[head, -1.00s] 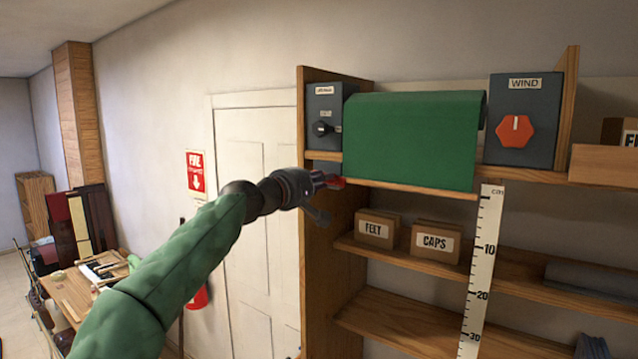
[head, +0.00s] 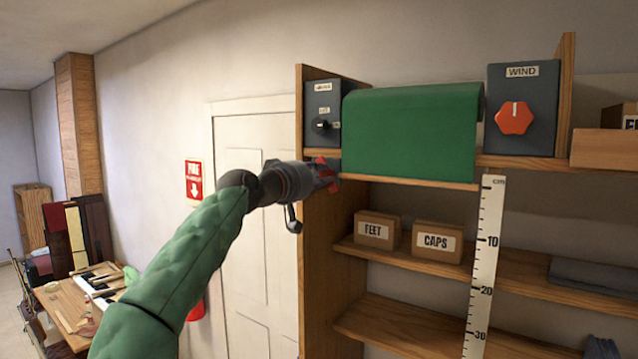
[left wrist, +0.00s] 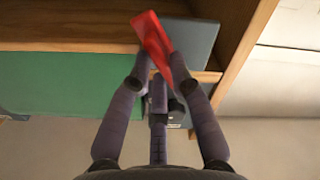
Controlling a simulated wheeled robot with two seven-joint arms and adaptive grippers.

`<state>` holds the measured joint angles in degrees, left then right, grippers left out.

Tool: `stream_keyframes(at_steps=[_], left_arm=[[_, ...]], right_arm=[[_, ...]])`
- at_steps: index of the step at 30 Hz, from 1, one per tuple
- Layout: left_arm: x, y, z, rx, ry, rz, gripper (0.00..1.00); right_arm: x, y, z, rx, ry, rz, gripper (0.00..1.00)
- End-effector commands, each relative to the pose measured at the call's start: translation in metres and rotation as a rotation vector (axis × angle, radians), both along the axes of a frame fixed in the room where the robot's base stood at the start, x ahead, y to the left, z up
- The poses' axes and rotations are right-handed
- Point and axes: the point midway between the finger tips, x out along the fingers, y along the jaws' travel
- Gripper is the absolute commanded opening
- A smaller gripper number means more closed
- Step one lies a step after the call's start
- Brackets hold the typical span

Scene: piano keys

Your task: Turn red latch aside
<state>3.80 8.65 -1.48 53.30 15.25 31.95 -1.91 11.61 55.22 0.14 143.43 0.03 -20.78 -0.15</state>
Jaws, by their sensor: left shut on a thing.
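The red latch (head: 322,162) is at the lower left edge of the shelf bay, beside the green cover (head: 408,135). My left gripper (head: 328,174) reaches it from the left and is shut on it. In the left wrist view the red latch (left wrist: 153,40) runs at a slant between the fingers of my left gripper (left wrist: 162,84), with its far end sticking out beyond them. The gripper hides part of the latch in the head view, so its pivot does not show clearly. My right gripper is not in view.
A dark box with a black knob (head: 321,124) is just above the latch. A WIND box with a red knob (head: 514,118) stands right of the cover. Boxes marked FELT (head: 375,231) and CAPS (head: 436,240) sit below. A ruler (head: 485,260) hangs in front of the shelves.

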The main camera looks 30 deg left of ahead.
Motion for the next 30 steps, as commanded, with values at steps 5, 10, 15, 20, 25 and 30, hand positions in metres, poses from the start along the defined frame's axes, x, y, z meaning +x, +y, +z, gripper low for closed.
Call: stream_keyframes(at_steps=[5, 10, 15, 20, 25, 30], left_arm=[[0.001, -0.001, -0.004, 0.166, -0.011, -0.002, 0.0], [0.001, -0.001, -0.003, 0.307, -0.022, -0.001, 0.0], [0.001, -0.001, -0.004, 0.419, -0.03, -0.001, 0.0], [0.001, -0.001, -0.004, 0.494, -0.036, -0.002, 0.0], [0.001, -0.001, -0.004, 0.541, -0.039, -0.003, 0.0], [0.001, -0.001, -0.004, 0.56, -0.041, -0.003, 0.0]], right_arm=[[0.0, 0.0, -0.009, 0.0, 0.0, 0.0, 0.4], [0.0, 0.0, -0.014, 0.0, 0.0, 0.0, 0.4], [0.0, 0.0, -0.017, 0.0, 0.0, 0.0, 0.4], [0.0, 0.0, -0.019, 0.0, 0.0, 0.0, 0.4], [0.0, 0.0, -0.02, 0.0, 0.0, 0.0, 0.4], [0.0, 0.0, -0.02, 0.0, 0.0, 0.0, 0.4]])
